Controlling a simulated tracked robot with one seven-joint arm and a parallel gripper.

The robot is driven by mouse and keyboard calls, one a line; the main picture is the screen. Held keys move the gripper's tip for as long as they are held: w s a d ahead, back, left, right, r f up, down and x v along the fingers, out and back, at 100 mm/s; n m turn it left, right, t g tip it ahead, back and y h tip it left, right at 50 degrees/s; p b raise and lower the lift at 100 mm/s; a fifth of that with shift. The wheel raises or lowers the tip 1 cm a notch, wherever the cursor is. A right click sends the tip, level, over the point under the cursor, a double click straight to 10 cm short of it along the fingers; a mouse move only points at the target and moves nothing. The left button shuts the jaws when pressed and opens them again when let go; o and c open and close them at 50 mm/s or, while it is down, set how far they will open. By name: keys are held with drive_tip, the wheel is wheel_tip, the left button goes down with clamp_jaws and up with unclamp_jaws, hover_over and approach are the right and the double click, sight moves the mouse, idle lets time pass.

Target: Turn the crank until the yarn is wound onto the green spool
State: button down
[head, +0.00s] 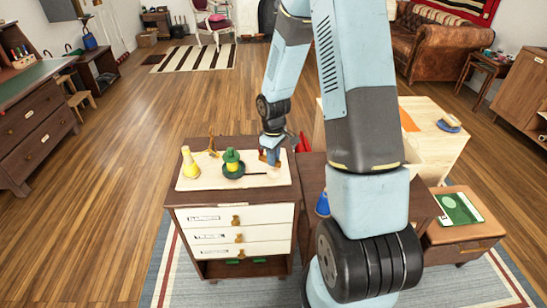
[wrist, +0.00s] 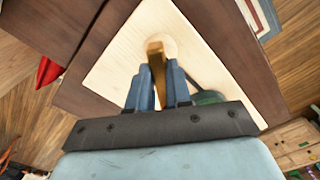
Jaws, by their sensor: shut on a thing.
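The green spool (head: 232,157) stands upright on a dark green round base on a pale board (head: 205,180) on top of the cabinet. A yellow cone (head: 189,163), apparently the yarn, stands at the board's left. A thin dark crank arm (head: 256,174) reaches right from the spool's base. My gripper (head: 270,157) is over the right part of the board. In the wrist view its blue fingers (wrist: 158,88) are shut on the brown crank handle (wrist: 155,60). Part of the green base (wrist: 208,97) shows behind the fingers. I cannot make out the yarn strand.
A forked wooden piece (head: 212,145) stands at the back of the board. The cabinet has white drawers (head: 222,236) below. A red object (head: 303,142) lies behind it to the right, and a blue object (head: 322,204) is beside my arm. Wood floor is open at left.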

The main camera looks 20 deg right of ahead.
drive_tip(key=shift+m, duration=0.4)
drive_tip(key=m, duration=0.5)
drive_tip(key=shift+m, duration=0.3)
drive_tip(key=m, duration=1.2)
drive_tip(key=shift+w+m, duration=0.1)
drive_tip(key=shift+m, duration=0.3)
drive_tip(key=m, duration=0.5)
drive_tip(key=shift+m, duration=0.4)
drive_tip(key=c, duration=1)
unclamp_jaws()
drive_tip(key=shift+c, duration=0.2)
